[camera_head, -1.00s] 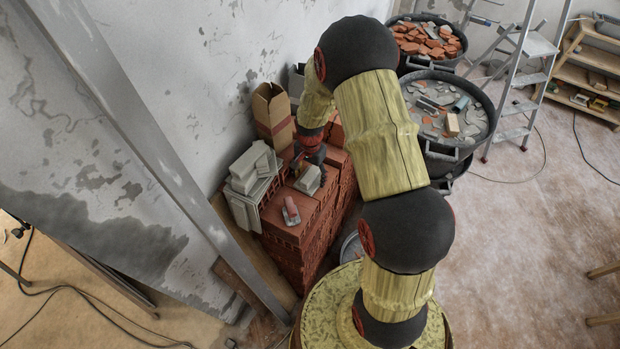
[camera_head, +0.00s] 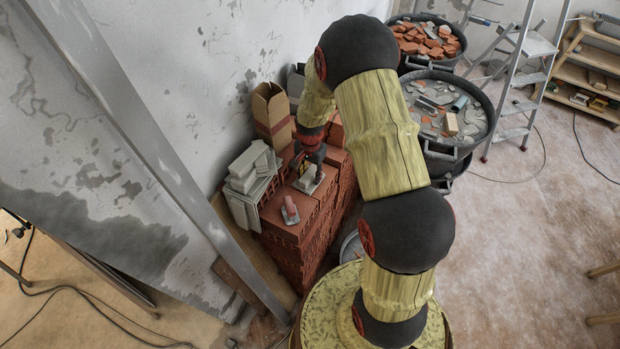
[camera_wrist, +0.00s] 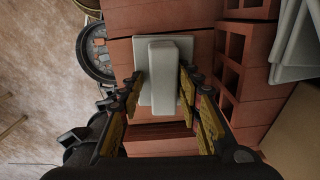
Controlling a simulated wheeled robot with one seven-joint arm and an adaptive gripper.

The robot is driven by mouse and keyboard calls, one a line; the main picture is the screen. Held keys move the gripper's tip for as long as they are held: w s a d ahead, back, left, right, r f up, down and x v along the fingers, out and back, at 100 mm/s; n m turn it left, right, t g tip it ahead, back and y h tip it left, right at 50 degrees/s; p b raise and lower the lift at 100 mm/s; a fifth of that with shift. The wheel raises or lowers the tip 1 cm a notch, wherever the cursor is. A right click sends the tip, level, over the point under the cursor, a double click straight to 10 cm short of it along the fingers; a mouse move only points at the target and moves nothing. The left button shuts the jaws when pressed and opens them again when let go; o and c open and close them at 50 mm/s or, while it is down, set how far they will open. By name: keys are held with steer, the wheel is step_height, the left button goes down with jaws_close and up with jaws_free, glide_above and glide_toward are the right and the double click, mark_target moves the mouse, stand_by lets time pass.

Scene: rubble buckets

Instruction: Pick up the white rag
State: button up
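A pale grey-white object (camera_head: 306,182), a raised block on a thin flat slab, lies on top of the red brick stack (camera_head: 290,228). I cannot tell whether it is the white rag; no clearly cloth-like white thing shows. In the wrist view the pale object (camera_wrist: 163,75) lies between the fingers. My gripper (camera_wrist: 161,88) is open, one finger on each side of the block, with no clear grip on it. In the head view my gripper (camera_head: 309,162) is just above the object and partly hides it.
A pink-handled tool (camera_head: 290,210) lies near the stack's front. Pale blocks (camera_head: 250,168) and a cardboard box (camera_head: 271,114) stand left, by the wall. Rubble buckets (camera_head: 447,148) and a stepladder (camera_head: 519,85) stand right. Hollow red bricks (camera_wrist: 246,70) lie close beside the gripper.

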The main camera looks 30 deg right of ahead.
steer(key=shift+s+a+f, duration=0.25)
steer(key=shift+f, duration=0.2)
jaws_close()
steer(key=shift+r, duration=0.1)
steer(key=shift+w+r, duration=0.15)
steer(key=shift+r, duration=0.1)
steer(key=shift+w+d+r+b, duration=0.1)
steer(key=shift+r+b, duration=0.05)
steer(key=shift+r, duration=0.5)
steer(key=shift+w+r+b, duration=0.1)
steer(key=shift+r+b, duration=0.05)
steer(key=shift+r, duration=0.45)
steer(key=s+a+r+b, duration=0.3)
steer(key=s+r, duration=0.7)
steer(key=s, duration=0.3)
steer(key=shift+s+a+r, duration=0.2)
steer(key=shift+a, duration=0.05)
